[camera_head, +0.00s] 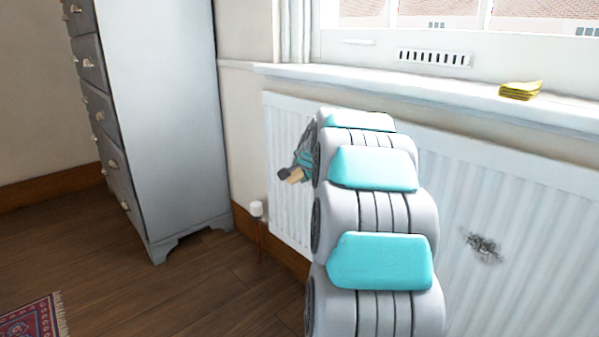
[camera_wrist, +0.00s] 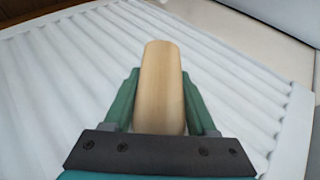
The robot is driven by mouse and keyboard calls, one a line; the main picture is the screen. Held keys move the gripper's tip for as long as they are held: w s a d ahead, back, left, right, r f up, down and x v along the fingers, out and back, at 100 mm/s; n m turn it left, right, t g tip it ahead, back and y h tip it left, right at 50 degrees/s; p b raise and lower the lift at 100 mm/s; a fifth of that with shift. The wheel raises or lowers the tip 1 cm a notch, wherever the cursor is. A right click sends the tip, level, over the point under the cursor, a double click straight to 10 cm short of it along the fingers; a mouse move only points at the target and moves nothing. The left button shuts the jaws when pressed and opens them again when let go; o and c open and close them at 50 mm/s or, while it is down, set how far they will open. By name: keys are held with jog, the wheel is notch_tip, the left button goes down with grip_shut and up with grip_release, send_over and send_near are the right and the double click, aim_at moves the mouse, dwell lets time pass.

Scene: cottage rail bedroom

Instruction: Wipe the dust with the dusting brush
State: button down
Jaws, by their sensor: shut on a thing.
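A patch of dark grey dust (camera_head: 483,248) clings to the front of the white ribbed radiator (camera_head: 555,235), on its right part. My gripper (camera_wrist: 160,95) is shut on the dusting brush, whose pale wooden handle (camera_wrist: 160,75) lies between the green fingers in the wrist view. In the head view the gripper (camera_head: 304,160) shows partly behind my arm, in front of the radiator's left part. A short tan piece of the brush (camera_head: 295,175) with a dark end shows there. The bristles cannot be made out clearly. The gripper is well left of the dust.
A white windowsill (camera_head: 430,92) juts out above the radiator, with a folded yellow cloth or sponge (camera_head: 520,90) on it. A grey chest of drawers (camera_head: 165,120) stands at left. A radiator valve (camera_head: 256,209) is low beside the radiator. The wooden floor (camera_head: 190,290) is open, with a patterned rug (camera_head: 30,318).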

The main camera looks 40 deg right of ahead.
jog(key=shift+d, duration=0.8)
jog(key=shift+s, duration=0.1)
